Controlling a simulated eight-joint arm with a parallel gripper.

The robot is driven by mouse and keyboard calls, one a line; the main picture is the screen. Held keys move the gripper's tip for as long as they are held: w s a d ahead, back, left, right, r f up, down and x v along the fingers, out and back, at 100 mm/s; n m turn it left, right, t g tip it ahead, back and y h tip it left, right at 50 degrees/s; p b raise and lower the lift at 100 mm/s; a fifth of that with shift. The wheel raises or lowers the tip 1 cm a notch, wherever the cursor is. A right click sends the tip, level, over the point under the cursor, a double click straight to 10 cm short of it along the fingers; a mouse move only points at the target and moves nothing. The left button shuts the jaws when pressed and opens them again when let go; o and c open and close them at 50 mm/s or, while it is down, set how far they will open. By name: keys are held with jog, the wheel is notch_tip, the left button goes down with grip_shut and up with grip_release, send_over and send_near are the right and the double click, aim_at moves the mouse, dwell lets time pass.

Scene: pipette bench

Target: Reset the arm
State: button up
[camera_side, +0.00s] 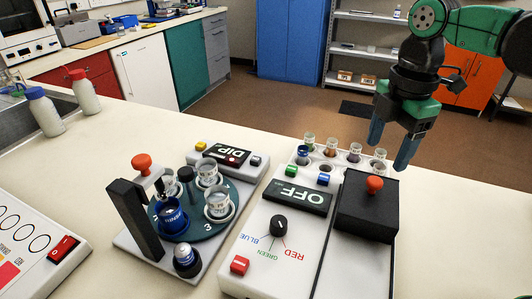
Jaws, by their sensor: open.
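My gripper (391,146) hangs at the upper right, pointing down with its two blue fingers apart and nothing between them. It is above the right end of the row of vials (354,153) and behind the black box with an orange knob (374,186). The green and black arm comes in from the top right.
A white device with an OFF display (298,197) and a dial (278,225) stands below the gripper. Left of it is a round teal carousel (222,226) with vials and an upright black post (137,222). Two bottles (84,93) stand back left. Bare counter lies right (462,235).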

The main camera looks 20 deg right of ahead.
jog(key=shift+s+d+f+m+t, duration=0.1)
jog(key=shift+d+m+t, duration=0.1)
jog(key=shift+m, duration=0.35)
jog(key=shift+s+d+f+m+t, duration=0.1)
jog(key=shift+m+t, duration=0.1)
jog(key=shift+m, duration=0.35)
jog(key=m+t, duration=0.1)
jog(key=m, duration=0.2)
jog(key=d+f+m+t, duration=0.1)
jog(key=m, duration=0.2)
jog(key=s+d+m+t, duration=0.1)
jog(key=m, duration=0.2)
jog(key=shift+f+t, duration=0.3)
jog(key=shift+f, duration=0.1)
jog(key=m, duration=0.2)
jog(key=m+t, duration=0.1)
jog(key=m, duration=0.1)
jog(key=d+f+m+t, duration=0.1)
jog(key=m, duration=0.1)
